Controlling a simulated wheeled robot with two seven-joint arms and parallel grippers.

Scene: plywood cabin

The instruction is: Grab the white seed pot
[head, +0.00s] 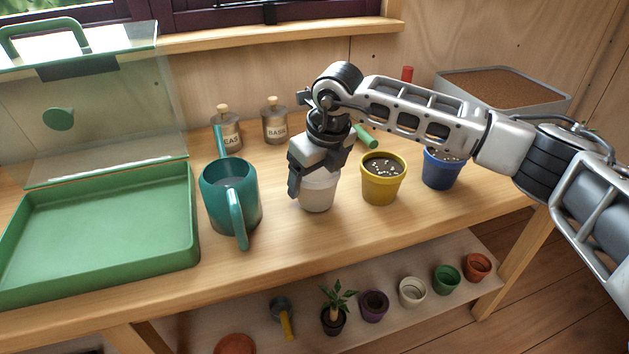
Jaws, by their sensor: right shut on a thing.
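The white seed pot (318,193) stands upright on the wooden bench, between the teal watering can and the yellow pot. My right gripper (306,184) comes down over it from above and is shut on it. The gripper hides the pot's top and rim. I cannot tell whether the pot's base still touches the bench. My left gripper is not in view.
A teal watering can (231,195) stands close left. A yellow pot (382,180) and a blue pot (441,168) stand right. Two labelled jars (275,124) are behind. A green tray (100,275) fills the left. Small pots (412,292) sit on the lower shelf.

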